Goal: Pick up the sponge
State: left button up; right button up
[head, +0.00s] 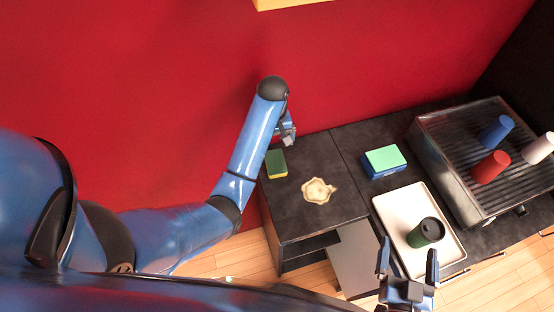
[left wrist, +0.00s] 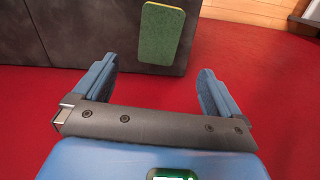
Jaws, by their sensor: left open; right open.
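A green sponge with a yellow side (head: 276,163) lies on the dark counter near its left edge. It also shows in the left wrist view (left wrist: 160,33), at the top, beyond the fingers and slightly right of the middle between them. My left gripper (head: 288,138) is open and empty, just behind the sponge near the red wall, not touching it. In the left wrist view both fingers (left wrist: 157,74) stand wide apart. My right gripper (head: 408,256) is open and empty at the lower right, in front of the tray.
A beige spill (head: 318,190) lies on the counter right of the sponge. A green-topped blue block (head: 384,160) stands farther right. A white tray (head: 391,208) carries a dark green cup (head: 426,233). A metal rack (head: 450,128) holds blue, red and white cups.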

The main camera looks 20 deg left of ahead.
aim_at(275, 161)
pick_arm(q)
jog(key=f+b, duration=0.2)
jog(key=shift+s+a+f, duration=0.15)
jog(key=shift+s+f, duration=0.15)
jog(key=shift+f, duration=0.1)
jog(key=shift+f+p, duration=0.45)
jog(key=shift+f, duration=0.4)
jog(key=shift+w+f, duration=0.1)
jog(key=shift+f, duration=0.15)
jog(key=shift+d+f+p, duration=0.2)
jog(key=shift+f+p, duration=0.2)
jog(key=shift+f, duration=0.1)
jog(key=f+p, duration=0.1)
jog(key=f, duration=0.2)
jog(key=shift+d, duration=0.2)
jog(key=shift+f, duration=0.65)
jog(key=shift+c, duration=0.5)
jog(key=c, duration=1)
jog(key=shift+r+p, duration=0.25)
jog(key=shift+p, duration=0.05)
